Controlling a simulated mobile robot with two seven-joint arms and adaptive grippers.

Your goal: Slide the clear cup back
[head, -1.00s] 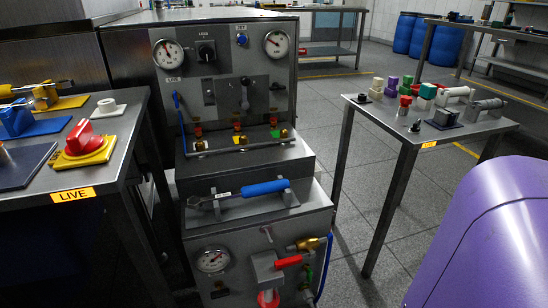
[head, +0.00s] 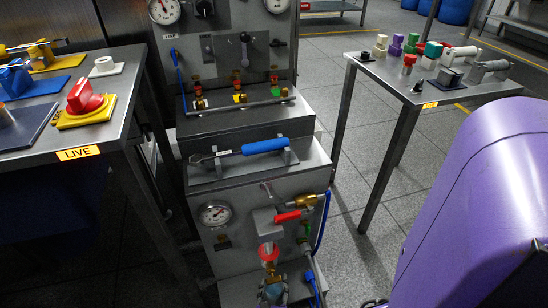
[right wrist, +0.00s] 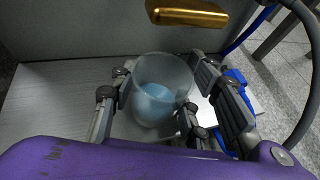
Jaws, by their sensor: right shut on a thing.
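The clear cup (right wrist: 150,112) shows in the right wrist view, see-through with a bluish lower part. It stands above or on a pale flat ledge (right wrist: 50,105); I cannot tell whether its base touches. My right gripper (right wrist: 158,82) is shut on the cup, one finger on each side of it. In the head view my right gripper is not clearly visible, and only my purple arm fills the right side. My left gripper is not in view.
A brass part (right wrist: 188,12) hangs close beyond the cup. A blue hose (head: 323,222) and a red-handled valve (head: 287,216) are on the grey panel unit (head: 238,183). Tables with parts stand left (head: 125,125) and right (head: 390,92).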

